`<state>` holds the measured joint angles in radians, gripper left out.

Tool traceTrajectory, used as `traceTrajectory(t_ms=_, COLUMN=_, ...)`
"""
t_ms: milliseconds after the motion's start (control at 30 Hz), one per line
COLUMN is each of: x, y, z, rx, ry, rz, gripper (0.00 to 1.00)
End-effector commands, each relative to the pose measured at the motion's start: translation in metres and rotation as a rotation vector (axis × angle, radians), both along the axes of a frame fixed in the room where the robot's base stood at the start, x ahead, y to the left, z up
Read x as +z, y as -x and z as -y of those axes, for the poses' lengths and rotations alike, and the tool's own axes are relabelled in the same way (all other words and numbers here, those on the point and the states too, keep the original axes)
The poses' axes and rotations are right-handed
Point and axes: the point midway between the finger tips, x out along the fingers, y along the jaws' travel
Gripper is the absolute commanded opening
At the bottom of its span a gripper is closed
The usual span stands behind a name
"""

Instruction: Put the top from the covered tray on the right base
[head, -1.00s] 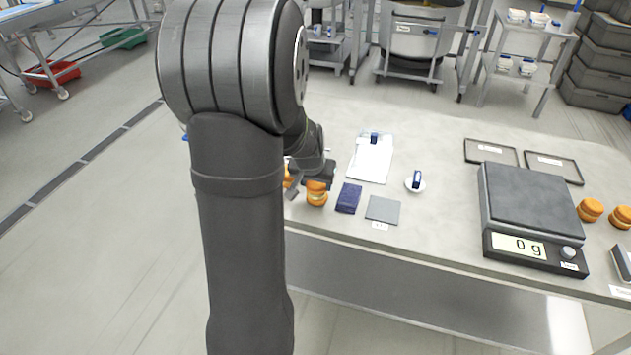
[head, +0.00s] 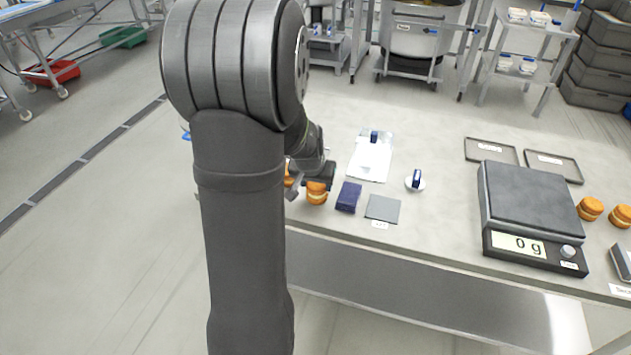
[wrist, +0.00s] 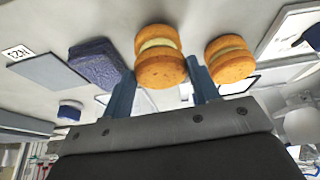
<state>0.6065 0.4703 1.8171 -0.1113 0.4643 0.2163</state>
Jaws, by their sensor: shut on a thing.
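My gripper (head: 308,187) is at the left end of the table, partly hidden by my arm. In the wrist view, its two blue fingers stand either side of an orange-brown top (wrist: 160,71), shut on it. The top sits against pale filling (wrist: 156,44) on the right base (wrist: 154,32); this stack also shows in the head view (head: 317,198). A second filled round (wrist: 229,58) is beside it, outside the fingers, mostly hidden in the head view. I cannot make out the covered tray for sure.
A dark blue block (head: 348,197) and a grey square pad (head: 383,208) lie just right of the stack. A clipboard (head: 369,161), a blue-handled white piece (head: 416,181) and a scale (head: 530,205) reading 0 g are farther right. Two dark trays (head: 490,151) lie behind the scale.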

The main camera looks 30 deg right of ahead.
Motion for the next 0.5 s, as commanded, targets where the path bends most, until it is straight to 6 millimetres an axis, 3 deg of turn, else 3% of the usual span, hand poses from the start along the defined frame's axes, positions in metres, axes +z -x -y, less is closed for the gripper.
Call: traceTrajectory(t_ms=500, x=-0.0062, y=0.0002, z=0.0000, rx=0.000, ry=0.000, rz=0.000, gripper=0.45)
